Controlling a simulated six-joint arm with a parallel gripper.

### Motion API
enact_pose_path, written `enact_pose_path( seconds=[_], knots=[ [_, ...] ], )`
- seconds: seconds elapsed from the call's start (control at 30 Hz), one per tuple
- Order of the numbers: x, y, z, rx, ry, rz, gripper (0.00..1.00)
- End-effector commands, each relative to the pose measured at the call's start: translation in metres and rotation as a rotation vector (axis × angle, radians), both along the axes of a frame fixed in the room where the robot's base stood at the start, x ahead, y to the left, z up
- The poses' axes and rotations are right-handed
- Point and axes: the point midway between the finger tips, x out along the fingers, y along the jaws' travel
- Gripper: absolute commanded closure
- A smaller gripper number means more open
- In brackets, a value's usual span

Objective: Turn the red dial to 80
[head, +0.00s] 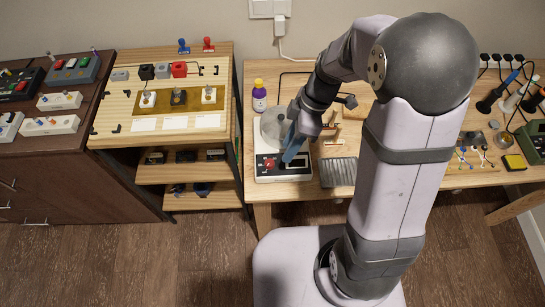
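The red dial (269,161) is a small round red knob on the dark top panel of a white box (260,179). The box sits at the left front of the wooden workbench (375,193). The dial's scale is too small to read. My gripper (287,159) points down over the right part of the same box, just right of the red dial. Its bluish fingers look close to the panel, but I cannot tell whether they touch it. The gap between the fingers does not show clearly.
A grey ridged tray (338,172) lies to the right. Soldering tools (490,103) stand at far right.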

Motion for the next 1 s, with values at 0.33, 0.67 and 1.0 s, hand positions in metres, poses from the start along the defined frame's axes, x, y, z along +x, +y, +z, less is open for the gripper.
enact_pose_path(
  seconds=[0.33, 0.67, 1.0],
  knots=[
    [0.02, 0.017, -0.01, 0.104, -0.085, 0.275, 0.7],
    [0.02, 0.02, -0.016, 0.111, -0.088, 0.293, 0.7],
    [0.014, 0.035, -0.053, 0.11, -0.085, 0.293, 0.7]
  ],
)
